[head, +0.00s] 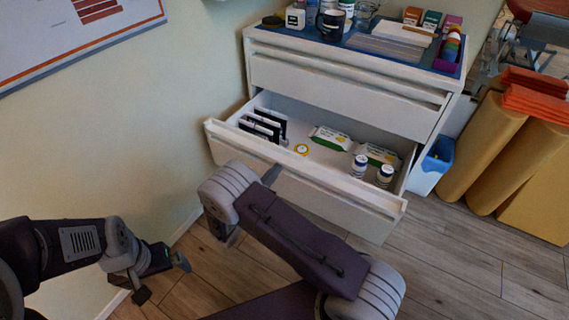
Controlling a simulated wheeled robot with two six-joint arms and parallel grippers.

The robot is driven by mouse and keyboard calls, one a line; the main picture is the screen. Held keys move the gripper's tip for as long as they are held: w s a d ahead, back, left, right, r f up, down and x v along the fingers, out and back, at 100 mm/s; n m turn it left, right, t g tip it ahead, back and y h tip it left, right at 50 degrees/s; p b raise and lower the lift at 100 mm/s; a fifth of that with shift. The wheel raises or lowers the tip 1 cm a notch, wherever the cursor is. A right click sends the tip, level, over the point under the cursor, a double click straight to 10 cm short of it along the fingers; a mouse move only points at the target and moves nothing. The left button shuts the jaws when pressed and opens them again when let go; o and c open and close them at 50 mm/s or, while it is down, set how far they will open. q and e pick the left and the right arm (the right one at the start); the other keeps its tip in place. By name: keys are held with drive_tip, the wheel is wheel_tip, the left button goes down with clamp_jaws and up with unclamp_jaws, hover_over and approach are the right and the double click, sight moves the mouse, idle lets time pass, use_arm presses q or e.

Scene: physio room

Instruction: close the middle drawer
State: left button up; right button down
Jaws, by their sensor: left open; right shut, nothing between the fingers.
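The middle drawer (330,187) of the white cabinet (247,62) is pulled well out. My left gripper (162,279) is open and empty, low over the floor, left of the cabinet and apart from the drawer.
The top drawer (340,92) is closed. The cabinet top holds a mug (330,24), bottles, boxes and a clear container. The wall is close on the left; wooden floor (460,255) is clear at the front right.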

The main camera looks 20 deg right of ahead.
sight(289, 153)
drive_tip(key=b+x, duration=0.1)
drive_tip(key=x, duration=0.3)
drive_tip(key=shift+w+d+f+b, duration=0.15)
drive_tip(key=shift+w+d+b, duration=0.1)
drive_tip(key=shift+d+b, duration=0.1)
drive_tip(key=shift+w+d, duration=0.4)
use_arm(q)
wheel_tip(289, 153, down, 3)
drive_tip(key=shift+r, duration=0.15)
use_arm(e)
drive_tip(key=shift+w+d+r, duration=0.1)
drive_tip(key=shift+r, duration=0.1)
